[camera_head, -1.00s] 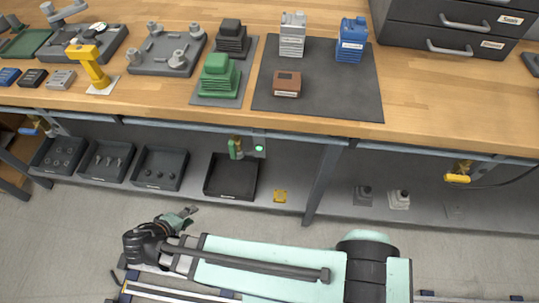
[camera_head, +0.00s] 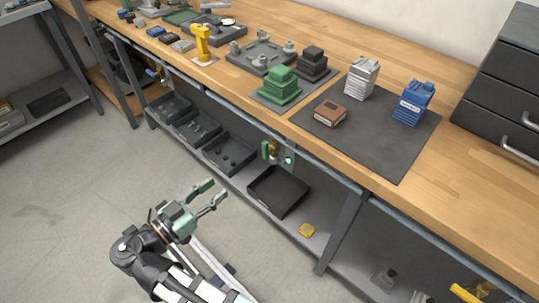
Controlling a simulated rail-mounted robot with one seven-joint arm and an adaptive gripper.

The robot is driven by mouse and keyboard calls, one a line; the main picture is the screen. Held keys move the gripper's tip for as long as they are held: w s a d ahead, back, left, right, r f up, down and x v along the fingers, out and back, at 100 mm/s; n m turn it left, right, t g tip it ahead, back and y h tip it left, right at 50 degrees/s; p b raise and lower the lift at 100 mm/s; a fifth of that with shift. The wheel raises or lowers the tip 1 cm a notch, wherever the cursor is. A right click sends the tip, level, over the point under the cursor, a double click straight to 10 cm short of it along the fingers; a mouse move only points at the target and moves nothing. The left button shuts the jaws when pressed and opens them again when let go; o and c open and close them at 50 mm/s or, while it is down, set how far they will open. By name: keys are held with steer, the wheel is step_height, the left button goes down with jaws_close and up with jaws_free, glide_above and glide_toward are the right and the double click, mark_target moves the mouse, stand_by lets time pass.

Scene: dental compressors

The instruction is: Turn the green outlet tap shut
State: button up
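The green outlet tap (camera_head: 265,150) is fixed under the front edge of the workbench, above a black tray. Its handle looks upright, with brass-coloured fittings beside it and a small lit green spot to its right. My gripper (camera_head: 218,189) is in front of the lower shelf, to the left of and below the tap in the picture, clearly apart from it. Its two pale green fingers are spread and nothing is between them.
The black tray (camera_head: 279,190) and a yellow piece (camera_head: 307,230) lie on the lower shelf, left of a bench leg (camera_head: 342,231). A blue-handled tap (camera_head: 151,73) is farther left, a yellow one (camera_head: 465,294) at lower right. Open floor (camera_head: 90,190) lies left of my arm.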

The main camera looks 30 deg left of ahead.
mark_target(263, 151)
steer(key=w+d, duration=0.1)
steer(key=w, duration=0.4)
steer(key=w+d, duration=0.1)
steer(key=w, duration=0.5)
steer(key=w+d, duration=0.1)
steer(key=w, duration=0.5)
steer(key=shift+d+b, duration=0.1)
steer(key=shift+b, duration=0.2)
jaws_close()
